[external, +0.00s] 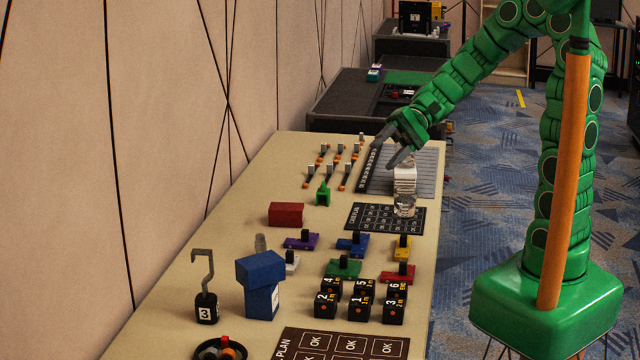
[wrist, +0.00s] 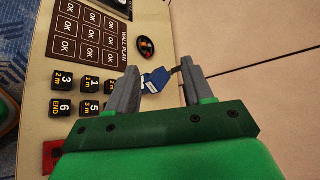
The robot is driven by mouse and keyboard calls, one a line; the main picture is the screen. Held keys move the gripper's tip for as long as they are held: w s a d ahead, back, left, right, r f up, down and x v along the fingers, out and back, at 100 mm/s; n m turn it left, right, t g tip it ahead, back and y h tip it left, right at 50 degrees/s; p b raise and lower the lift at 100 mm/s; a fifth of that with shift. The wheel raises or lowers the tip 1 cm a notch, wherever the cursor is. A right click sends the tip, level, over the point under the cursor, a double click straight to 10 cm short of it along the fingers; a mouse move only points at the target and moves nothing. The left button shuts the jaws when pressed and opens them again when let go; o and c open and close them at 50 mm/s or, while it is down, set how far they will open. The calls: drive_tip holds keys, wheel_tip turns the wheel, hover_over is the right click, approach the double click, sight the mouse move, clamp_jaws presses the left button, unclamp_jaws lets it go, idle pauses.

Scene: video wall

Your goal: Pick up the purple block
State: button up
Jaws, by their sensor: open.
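The purple block (external: 301,242) lies flat on the table, with a black upright knob on top. It is left of the blue knobbed block (external: 353,245) in the external view. I cannot make it out in the wrist view. My gripper (external: 389,150) is open and empty, above the table, up and to the right of the purple block in the external view.
Green (external: 343,268), red (external: 397,275) and yellow (external: 402,248) knobbed blocks stand nearby, with a plain red block (external: 286,213) behind. A clear bottle (external: 405,190) stands below my gripper.

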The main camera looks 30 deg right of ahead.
sight(306, 230)
drive_tip(key=w+a+f+m+t+y, duration=0.2)
drive_tip(key=w+f+m+t, duration=0.15)
drive_tip(key=w+m, duration=0.45)
drive_tip(key=w+a+f+m+t+y, duration=0.15)
drive_tip(key=w+m+t, duration=0.3)
drive_tip(key=w, duration=0.85)
drive_tip(key=w+d+f+m+t+h, duration=0.1)
drive_tip(key=w+d+f+m+h, duration=0.1)
drive_tip(key=f, duration=0.6)
drive_tip(key=w+d+f+m+t+h, duration=0.2)
drive_tip(key=f+m, duration=0.3)
drive_tip(key=f, duration=0.4)
drive_tip(key=w+d+f+m+t+h, duration=0.1)
drive_tip(key=w+d+f+m+h, duration=0.2)
drive_tip(key=f, duration=0.5)
drive_tip(key=shift+w+d+f+m+t, duration=0.25)
drive_tip(key=shift+w+d+m+t, duration=0.15)
drive_tip(key=shift+w+d+m, duration=0.35)
drive_tip(key=shift+x, duration=1.85)
drive_tip(key=shift+w+a+f, duration=0.25)
drive_tip(key=shift+w+f, duration=0.05)
drive_tip(key=shift+w, duration=0.15)
drive_tip(key=shift+w+a+f, duration=0.25)
drive_tip(key=shift+w+f, duration=0.1)
drive_tip(key=shift+w, duration=0.15)
drive_tip(key=shift+x, duration=0.9)
drive_tip(key=shift+c, duration=0.5)
clamp_jaws()
